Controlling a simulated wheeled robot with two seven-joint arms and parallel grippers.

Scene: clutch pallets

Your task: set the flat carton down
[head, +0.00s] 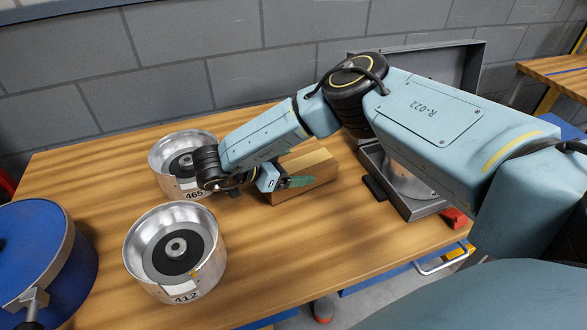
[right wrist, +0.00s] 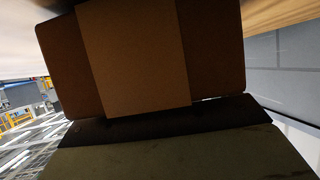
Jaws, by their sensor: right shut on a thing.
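The flat carton (head: 312,170), a plain brown box, is in the middle of the head view, behind my right gripper (head: 284,182). My right gripper is shut on the carton, with a green finger pad against its near side. My arm hides part of the carton's top. The carton is close to the wooden table (head: 300,235); I cannot tell whether its underside touches it. In the right wrist view a brown surface with a lighter middle band (right wrist: 135,55) fills the upper middle, dark and close. My left gripper is out of view.
Two round metal housings, marked 465 (head: 165,158) and 412 (head: 143,255), stand left of the carton. A grey open case (head: 415,207) with a round metal part lies to the right. A blue drum (head: 35,245) is at far left. The table's front middle is clear.

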